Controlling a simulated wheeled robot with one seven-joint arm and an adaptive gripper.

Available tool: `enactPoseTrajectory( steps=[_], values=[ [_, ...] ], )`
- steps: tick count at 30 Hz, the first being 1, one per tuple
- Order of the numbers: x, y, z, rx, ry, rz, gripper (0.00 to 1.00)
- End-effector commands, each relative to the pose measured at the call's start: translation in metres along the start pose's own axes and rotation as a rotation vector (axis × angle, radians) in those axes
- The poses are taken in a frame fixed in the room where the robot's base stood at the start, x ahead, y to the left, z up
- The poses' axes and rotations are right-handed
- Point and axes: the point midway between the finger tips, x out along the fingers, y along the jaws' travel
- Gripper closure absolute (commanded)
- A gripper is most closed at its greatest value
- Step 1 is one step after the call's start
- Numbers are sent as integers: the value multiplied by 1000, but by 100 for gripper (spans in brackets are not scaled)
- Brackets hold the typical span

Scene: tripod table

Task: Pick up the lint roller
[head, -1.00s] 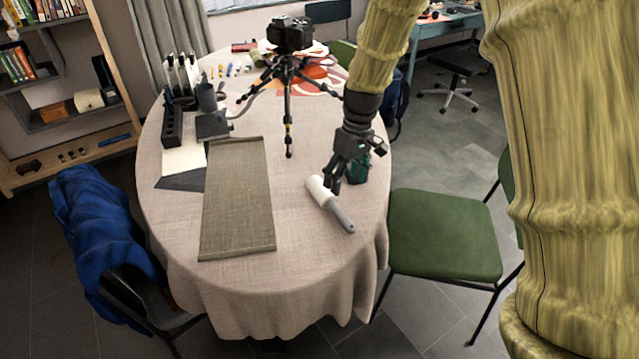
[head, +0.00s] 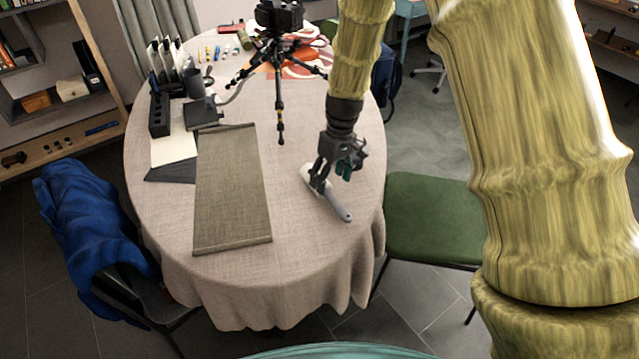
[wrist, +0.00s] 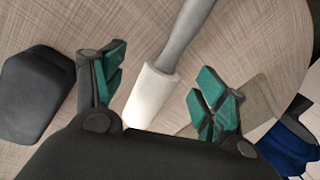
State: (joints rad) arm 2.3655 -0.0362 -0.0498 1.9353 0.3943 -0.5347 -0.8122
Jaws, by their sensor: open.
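The lint roller lies on the table near its right edge, with a white roll and a grey handle (head: 340,208). My gripper (head: 322,187) is directly over the white roll in the head view and partly hides it. In the wrist view, the white roll (wrist: 150,97) shows between the two open teal-padded fingers (wrist: 160,95), nearer the left finger. The grey handle runs away toward the top of that view. The fingers are open and hold nothing. I cannot tell whether they touch the roller.
A dark rounded object (wrist: 35,95) lies beside the left finger in the wrist view. A grey-green runner (head: 232,190) lies left of the roller. A tripod with a camera (head: 280,75) stands behind. A green chair (head: 430,215) is at the right. The front tablecloth (head: 300,240) is clear.

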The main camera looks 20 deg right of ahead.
Motion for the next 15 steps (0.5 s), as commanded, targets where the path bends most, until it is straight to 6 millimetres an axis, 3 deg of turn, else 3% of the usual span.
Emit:
enactPoseTrajectory(
  steps=[7, 15],
  values=[
    [29, -4, -1, -1, -1, 0, 28],
    [35, -3, -2, -1, 1, 1, 28]
  ],
)
